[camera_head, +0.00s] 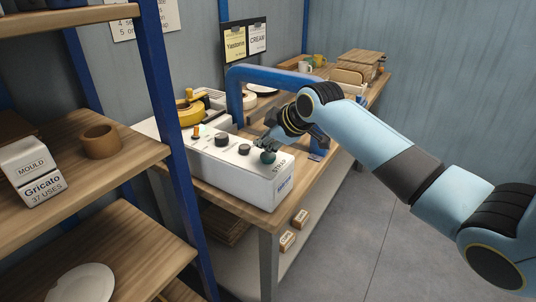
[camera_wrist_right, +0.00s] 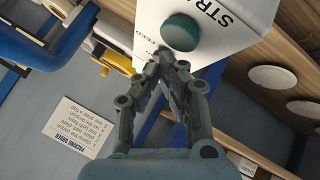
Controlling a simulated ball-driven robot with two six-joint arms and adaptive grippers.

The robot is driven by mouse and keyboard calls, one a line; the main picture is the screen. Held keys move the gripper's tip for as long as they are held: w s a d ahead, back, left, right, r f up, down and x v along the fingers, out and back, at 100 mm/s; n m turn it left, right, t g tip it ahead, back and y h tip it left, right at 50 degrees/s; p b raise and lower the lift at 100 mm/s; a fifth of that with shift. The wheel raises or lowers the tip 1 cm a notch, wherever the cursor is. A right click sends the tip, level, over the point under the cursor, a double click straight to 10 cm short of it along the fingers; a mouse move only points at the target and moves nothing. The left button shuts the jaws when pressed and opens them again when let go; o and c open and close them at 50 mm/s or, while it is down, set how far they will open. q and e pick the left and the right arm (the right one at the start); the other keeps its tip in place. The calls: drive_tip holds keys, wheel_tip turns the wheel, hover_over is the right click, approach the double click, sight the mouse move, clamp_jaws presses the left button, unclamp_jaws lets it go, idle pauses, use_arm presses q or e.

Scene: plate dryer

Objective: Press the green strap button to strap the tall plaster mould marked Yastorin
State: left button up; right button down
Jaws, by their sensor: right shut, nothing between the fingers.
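The green strap button (camera_head: 267,157) sits at the right end of a white machine box (camera_head: 235,170) on the bench; in the right wrist view the green button (camera_wrist_right: 180,31) is beside lettering beginning "STR". My right gripper (camera_head: 268,145) is shut and empty, with its fingertips close to the button. In the wrist view the fingertips (camera_wrist_right: 170,58) are just below the button; I cannot tell whether they touch. No mould marked Yastorin can be made out; the name shows only on a yellow note (camera_head: 235,43) on the wall board. My left gripper is not in view.
A blue arch (camera_head: 285,74) stands over the bench behind the box. Dark knobs (camera_head: 221,139) and an orange knob (camera_head: 196,131) are on the box too. Floor at right is clear.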

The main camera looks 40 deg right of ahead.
sight(266, 155)
drive_tip(key=shift+f, duration=0.15)
drive_tip(key=shift+f, duration=0.25)
drive_tip(key=shift+f+b, duration=0.35)
drive_tip(key=shift+f, duration=0.3)
idle(0.9)
drive_tip(key=shift+r, duration=0.1)
drive_tip(key=shift+r+p, duration=0.95)
drive_tip(key=shift+p, duration=0.15)
wheel_tip(266, 155, up, 5)
drive_tip(key=p, duration=0.5)
drive_tip(key=shift+r, duration=0.1)
